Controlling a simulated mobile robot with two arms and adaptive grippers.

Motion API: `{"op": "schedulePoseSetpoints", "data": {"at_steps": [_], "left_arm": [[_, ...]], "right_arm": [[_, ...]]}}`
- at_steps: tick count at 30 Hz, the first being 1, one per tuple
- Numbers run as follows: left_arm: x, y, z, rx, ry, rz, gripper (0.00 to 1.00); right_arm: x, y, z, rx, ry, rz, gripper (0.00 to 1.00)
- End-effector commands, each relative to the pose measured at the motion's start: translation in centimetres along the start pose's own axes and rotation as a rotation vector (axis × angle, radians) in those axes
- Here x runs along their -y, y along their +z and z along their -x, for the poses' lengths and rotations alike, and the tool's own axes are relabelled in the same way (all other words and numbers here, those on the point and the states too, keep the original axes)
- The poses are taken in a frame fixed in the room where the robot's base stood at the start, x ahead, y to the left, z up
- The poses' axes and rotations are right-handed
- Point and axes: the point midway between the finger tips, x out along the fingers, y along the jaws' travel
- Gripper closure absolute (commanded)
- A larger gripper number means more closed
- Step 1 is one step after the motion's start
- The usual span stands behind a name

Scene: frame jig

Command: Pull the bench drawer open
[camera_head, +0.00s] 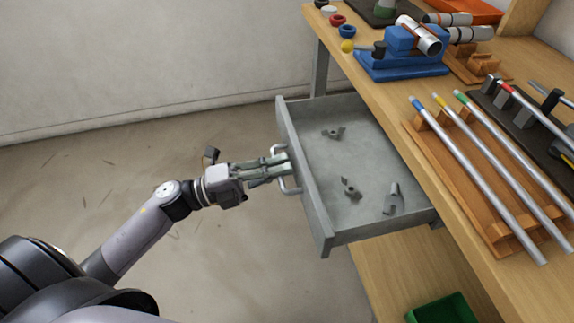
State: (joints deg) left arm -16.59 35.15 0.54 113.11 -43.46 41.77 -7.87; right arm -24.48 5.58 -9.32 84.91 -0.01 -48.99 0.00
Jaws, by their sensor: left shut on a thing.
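The grey bench drawer (322,226) stands pulled out from under the wooden bench top (468,238), and its inside shows. A few small grey metal parts lie on its floor, among them a forked piece (393,198). A pale bar handle (291,187) is on the drawer's front face. My left gripper (283,166) is shut on the handle, with its arm reaching in from the lower left. The fingertips partly cover the handle. My right gripper is not in view.
On the bench top are a blue vise (405,66), a wooden rack (455,180) with several metal tubes, and small coloured rings (337,20). A green bin (441,309) sits on the lower shelf (400,275). The floor (90,200) left of the drawer is clear.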

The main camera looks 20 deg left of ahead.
Motion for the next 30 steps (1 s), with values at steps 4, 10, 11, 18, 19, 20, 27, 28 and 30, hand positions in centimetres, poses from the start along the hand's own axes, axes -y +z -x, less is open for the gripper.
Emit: {"op": "schedulePoseSetpoints", "data": {"at_steps": [4,10,11,18,19,20,27,28,30], "left_arm": [[-0.1,-0.1,0.0,-0.002,0.002,0.001,1.0],[-0.1,-0.1,0.0,-0.002,0.002,0.001,0.87],[-0.1,-0.1,0.0,-0.001,0.002,0.001,0.85],[-0.1,0.0,0.0,0.0,0.001,0.0,0.82],[-0.1,0.0,0.0,0.0,0.001,0.0,0.82],[-0.1,0.0,0.0,0.0,0.001,0.0,0.82],[-0.2,0.0,2.0,0.002,0.004,0.003,0.82],[-0.2,0.0,2.5,0.003,0.005,0.002,0.82],[-0.2,0.0,4.0,0.003,0.007,0.004,0.82]], "right_arm": [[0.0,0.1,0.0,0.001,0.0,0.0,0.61],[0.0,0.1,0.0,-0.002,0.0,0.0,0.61],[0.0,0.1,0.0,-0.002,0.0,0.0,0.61],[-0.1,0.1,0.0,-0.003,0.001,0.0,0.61],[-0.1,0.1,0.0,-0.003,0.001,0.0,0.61],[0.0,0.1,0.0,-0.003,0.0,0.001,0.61],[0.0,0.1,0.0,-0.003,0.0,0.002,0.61],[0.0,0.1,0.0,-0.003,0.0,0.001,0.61],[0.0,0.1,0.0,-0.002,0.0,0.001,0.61]]}}
